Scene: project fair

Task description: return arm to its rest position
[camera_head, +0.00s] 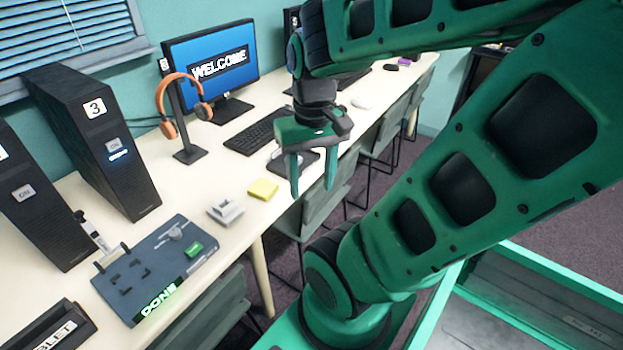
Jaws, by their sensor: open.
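My gripper (311,174) is at the end of my green arm in the head view. Its two green fingers point down and stand apart, with nothing between them. It hangs above the front edge of the white desk, in front of the keyboard (257,135) and partly over a dark mouse pad. My arm is bent, its upper part reaching in from the top right.
The long desk (222,170) carries a fixture board (150,275) labelled DONE, yellow notes (263,190), a headphone stand (185,120), a monitor (212,65) and computer towers (95,135). Grey chairs (318,205) stand along its front edge. Floor shows at right.

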